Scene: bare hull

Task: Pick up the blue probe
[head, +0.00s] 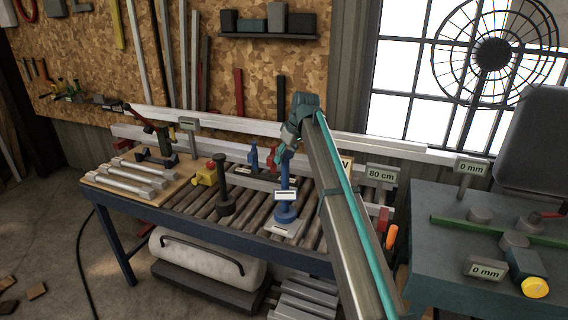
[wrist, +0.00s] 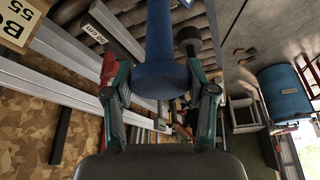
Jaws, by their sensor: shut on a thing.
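The blue probe (head: 284,179) stands upright in the head view, a slim blue post with a white label and a wide round foot over a pale base plate (head: 283,229). My gripper (head: 287,145) is at its top end. In the wrist view the blue probe (wrist: 159,80) fills the space between the two fingers, and my gripper (wrist: 161,95) is shut on it. I cannot tell whether the foot touches the plate.
The probe is over a slatted bench (head: 200,205). A dark post (head: 222,190), a yellow block (head: 207,176) and a board with pale bars (head: 135,180) are to the left. An "80 cm" sign (head: 382,174) and a green-grey table (head: 440,250) are to the right.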

